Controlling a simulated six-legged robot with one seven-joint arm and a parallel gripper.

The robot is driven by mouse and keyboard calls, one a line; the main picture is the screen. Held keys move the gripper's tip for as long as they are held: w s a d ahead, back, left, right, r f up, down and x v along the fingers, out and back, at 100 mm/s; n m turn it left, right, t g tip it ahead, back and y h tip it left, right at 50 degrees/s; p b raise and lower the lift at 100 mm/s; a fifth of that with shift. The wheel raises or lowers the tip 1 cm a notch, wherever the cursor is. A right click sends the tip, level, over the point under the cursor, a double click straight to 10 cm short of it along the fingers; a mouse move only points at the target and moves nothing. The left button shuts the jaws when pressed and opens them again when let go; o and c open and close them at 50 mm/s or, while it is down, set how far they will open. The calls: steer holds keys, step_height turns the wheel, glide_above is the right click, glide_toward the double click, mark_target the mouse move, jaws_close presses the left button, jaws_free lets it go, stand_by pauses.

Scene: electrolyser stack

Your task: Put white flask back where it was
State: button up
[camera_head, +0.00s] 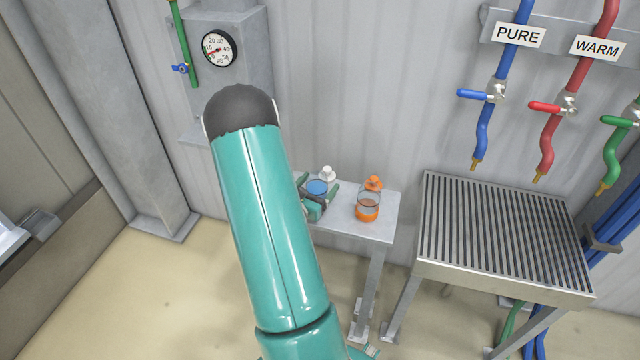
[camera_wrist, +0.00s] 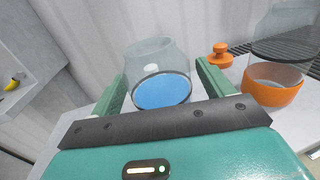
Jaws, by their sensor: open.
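The white flask (camera_head: 317,187) is clear glass with blue liquid inside and stands on the small grey table (camera_head: 384,232). It also shows in the wrist view (camera_wrist: 158,58); its lower part is hidden behind my gripper. My gripper (camera_wrist: 163,72) is open, with one finger on each side of the flask. I cannot tell whether either finger touches it. In the head view my gripper (camera_head: 319,190) is partly hidden by my arm. A white stopper (camera_head: 327,173) shows just behind the flask.
An orange-based flask (camera_head: 367,207) stands close on the right, with an orange stopper (camera_head: 373,183) behind it. A slatted bench (camera_head: 505,238) stands further right, below blue, red and green hoses. A wall with a gauge (camera_head: 219,49) is behind.

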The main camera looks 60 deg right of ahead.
steer(key=a, duration=1.1)
steer(key=a+r+m+g+y, duration=0.5)
steer(key=a+r+m, duration=0.3)
steer(key=r+m, duration=0.25)
steer(key=w+a+r+m+t+y, duration=0.1)
steer(key=a+r+m+t+y, duration=0.2)
steer(key=a, duration=1.2)
steer(key=w+a+r+m+t+y, duration=0.2)
steer(key=a+r+t+y, duration=0.6)
steer(key=a, duration=0.7)
step_height(320, 180, up, 2)
steer(key=shift+r+m+t+y, duration=0.2)
steer(key=shift+m+t+y, duration=0.2)
steer(key=shift+m+y, duration=0.55)
steer(key=shift+w, duration=0.1)
steer(key=shift+d, duration=0.1)
steer(key=c, duration=1)
steer(key=shift+o, duration=0.2)
steer(key=shift+d, duration=0.2)
